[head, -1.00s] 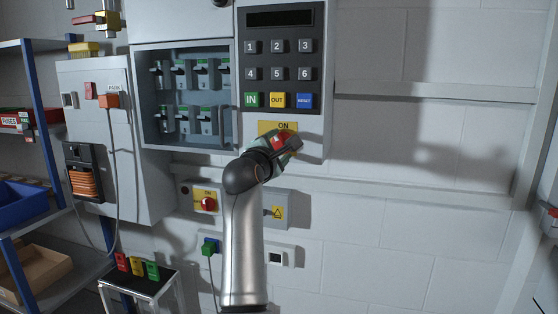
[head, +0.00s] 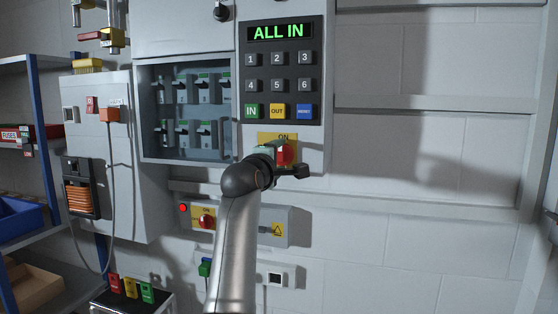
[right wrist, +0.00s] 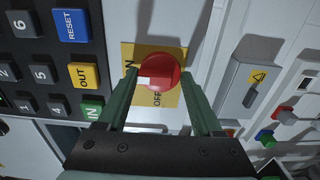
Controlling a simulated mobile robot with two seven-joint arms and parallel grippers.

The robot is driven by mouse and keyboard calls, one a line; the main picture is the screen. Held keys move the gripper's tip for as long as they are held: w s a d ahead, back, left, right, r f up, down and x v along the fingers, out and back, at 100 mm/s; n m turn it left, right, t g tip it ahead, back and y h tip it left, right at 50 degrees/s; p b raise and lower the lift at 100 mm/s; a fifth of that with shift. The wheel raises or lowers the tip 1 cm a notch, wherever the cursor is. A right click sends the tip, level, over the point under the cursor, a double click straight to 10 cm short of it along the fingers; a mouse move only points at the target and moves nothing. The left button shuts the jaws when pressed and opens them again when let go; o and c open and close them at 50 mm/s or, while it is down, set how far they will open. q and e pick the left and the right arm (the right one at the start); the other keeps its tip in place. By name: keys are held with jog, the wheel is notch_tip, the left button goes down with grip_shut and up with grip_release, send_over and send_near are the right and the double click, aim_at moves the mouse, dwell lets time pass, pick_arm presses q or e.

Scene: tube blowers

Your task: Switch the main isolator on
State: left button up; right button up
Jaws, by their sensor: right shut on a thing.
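The main isolator is a red rotary knob (head: 286,154) on a yellow plate (head: 265,137) below the keypad. ON shows at the top of the plate in the head view. The right wrist view shows the knob (right wrist: 160,72) between the two green fingers, with OFF beside it. A white mark on the knob lies on its left side there, the side toward the ON lettering. My right gripper (head: 284,160) is shut on the knob and partly hides it in the head view. My left gripper is not in view.
The keypad display (head: 280,32) reads ALL IN. An open breaker cabinet (head: 150,108) is left of it.

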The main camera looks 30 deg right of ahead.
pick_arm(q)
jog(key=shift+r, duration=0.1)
pick_arm(e)
jog(key=shift+f, duration=0.1)
jog(key=o, duration=1.4)
jog(key=shift+c, duration=0.2)
jog(key=shift+s, duration=0.1)
jog(key=shift+s+a, duration=0.4)
jog(key=shift+a, duration=0.05)
jog(key=v, duration=0.2)
jog(key=shift+s+a+b, duration=0.25)
jog(key=shift+a+b, duration=0.1)
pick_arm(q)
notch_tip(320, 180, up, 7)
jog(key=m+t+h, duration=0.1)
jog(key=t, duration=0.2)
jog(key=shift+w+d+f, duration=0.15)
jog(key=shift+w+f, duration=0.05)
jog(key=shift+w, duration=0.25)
pick_arm(e)
send_near(280, 157)
jog(key=shift+v, duration=1.65)
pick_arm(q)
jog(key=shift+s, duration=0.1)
pick_arm(e)
jog(key=shift+s, duration=0.1)
